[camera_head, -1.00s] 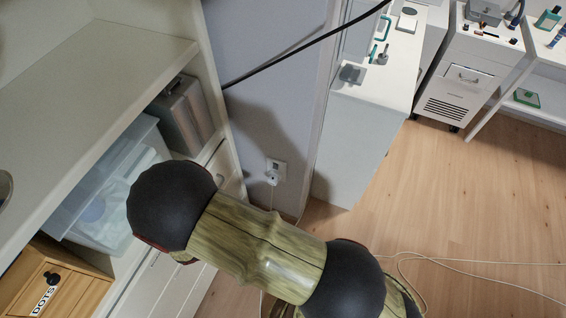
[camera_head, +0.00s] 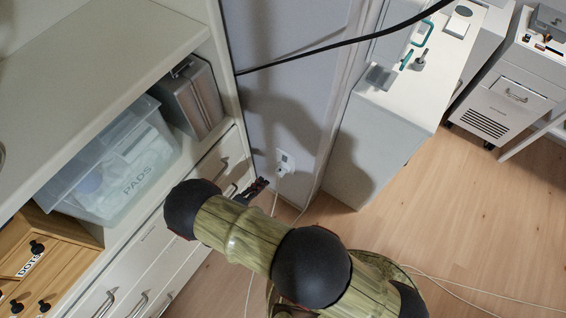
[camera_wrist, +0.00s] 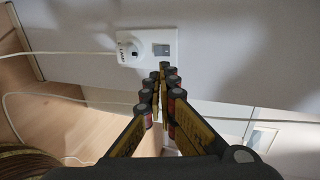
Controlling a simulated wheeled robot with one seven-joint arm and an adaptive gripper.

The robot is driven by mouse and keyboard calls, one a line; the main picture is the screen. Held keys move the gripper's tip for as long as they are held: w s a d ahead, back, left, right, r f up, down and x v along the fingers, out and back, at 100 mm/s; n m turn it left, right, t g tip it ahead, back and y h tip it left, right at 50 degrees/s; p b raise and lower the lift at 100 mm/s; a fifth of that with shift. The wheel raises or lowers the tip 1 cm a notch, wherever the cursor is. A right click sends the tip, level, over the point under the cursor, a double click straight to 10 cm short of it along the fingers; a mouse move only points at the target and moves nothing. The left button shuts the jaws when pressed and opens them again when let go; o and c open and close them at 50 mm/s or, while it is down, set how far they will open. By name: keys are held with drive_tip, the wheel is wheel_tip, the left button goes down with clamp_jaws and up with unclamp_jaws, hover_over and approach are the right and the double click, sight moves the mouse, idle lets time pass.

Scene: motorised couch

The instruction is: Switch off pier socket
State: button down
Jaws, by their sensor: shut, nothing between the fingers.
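The pier socket (camera_head: 285,160) is a white wall plate low on the grey wall between the drawer unit and the white cabinet. In the wrist view the socket plate (camera_wrist: 147,47) shows a round white plug (camera_wrist: 130,50) with a cable on its left and a grey rocker switch (camera_wrist: 161,50) on its right. Whether the switch is on or off I cannot tell. My gripper (camera_wrist: 166,72) is shut and empty, its tips just below the switch in the picture. In the head view my gripper (camera_head: 262,184) is beside the drawers, left of and below the socket. Contact is not clear.
The drawer unit (camera_head: 205,180) stands close to the left of my gripper. A clear bin (camera_head: 120,180) and a grey case (camera_head: 190,98) sit on its shelf. The white cabinet (camera_head: 375,140) is right of the socket. White cables (camera_head: 450,280) lie on the wooden floor.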

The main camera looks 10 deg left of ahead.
drive_tip(key=shift+w, duration=0.1)
idle(0.3)
drive_tip(key=b, duration=0.4)
approach(285, 161)
drive_tip(key=x, duration=0.5)
drive_tip(key=shift+w+r, duration=0.1)
drive_tip(key=shift+w, duration=0.1)
drive_tip(key=shift+w+d, duration=0.3)
drive_tip(key=shift+w, duration=0.45)
drive_tip(key=shift+w+d+f, duration=0.15)
drive_tip(key=shift+w+f, duration=0.1)
drive_tip(key=shift+f, duration=0.35)
drive_tip(key=shift+r, duration=0.2)
